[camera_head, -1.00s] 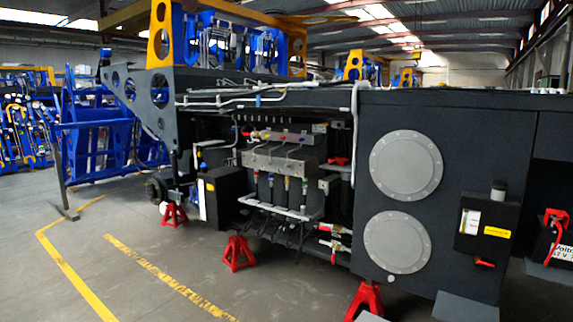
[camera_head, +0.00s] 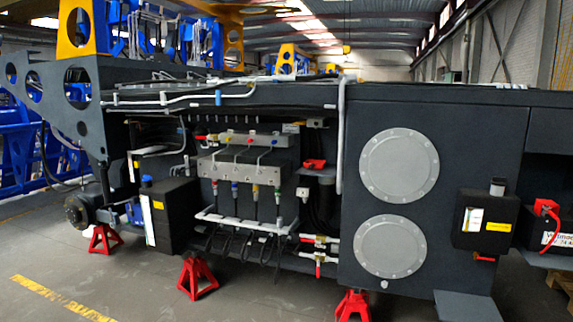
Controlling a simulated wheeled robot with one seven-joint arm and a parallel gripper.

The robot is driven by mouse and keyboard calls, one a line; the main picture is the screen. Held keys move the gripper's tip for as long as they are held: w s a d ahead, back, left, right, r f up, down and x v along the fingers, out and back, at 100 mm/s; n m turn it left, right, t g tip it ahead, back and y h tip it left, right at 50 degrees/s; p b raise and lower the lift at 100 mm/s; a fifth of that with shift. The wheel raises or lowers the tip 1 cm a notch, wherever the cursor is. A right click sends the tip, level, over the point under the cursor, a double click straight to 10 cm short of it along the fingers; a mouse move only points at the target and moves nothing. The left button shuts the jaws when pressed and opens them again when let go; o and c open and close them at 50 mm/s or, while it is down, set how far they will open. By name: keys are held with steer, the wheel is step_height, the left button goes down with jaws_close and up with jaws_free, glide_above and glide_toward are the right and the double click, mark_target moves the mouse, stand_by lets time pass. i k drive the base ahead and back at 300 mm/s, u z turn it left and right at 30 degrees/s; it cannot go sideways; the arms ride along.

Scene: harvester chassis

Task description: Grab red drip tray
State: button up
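I cannot make out a clear red drip tray. A small red object (camera_head: 315,164) sits on the right side of the open bay in the dark chassis (camera_head: 470,135), above a dark cylinder; it is too small to tell what it is. My gripper is not in view.
Red jack stands stand under the chassis at the left (camera_head: 105,238), the middle (camera_head: 197,277) and the right (camera_head: 352,304). Red-handled valves (camera_head: 319,257) stick out low on the bay. A grey plate (camera_head: 467,306) juts out at lower right. Grey floor at lower left is clear.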

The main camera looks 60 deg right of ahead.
mark_target(313, 166)
steer(key=i, duration=1.25)
steer(key=z, duration=2.55)
steer(key=i, duration=1.7)
steer(key=u, duration=0.45)
steer(key=i, duration=0.95)
steer(key=z, duration=0.05)
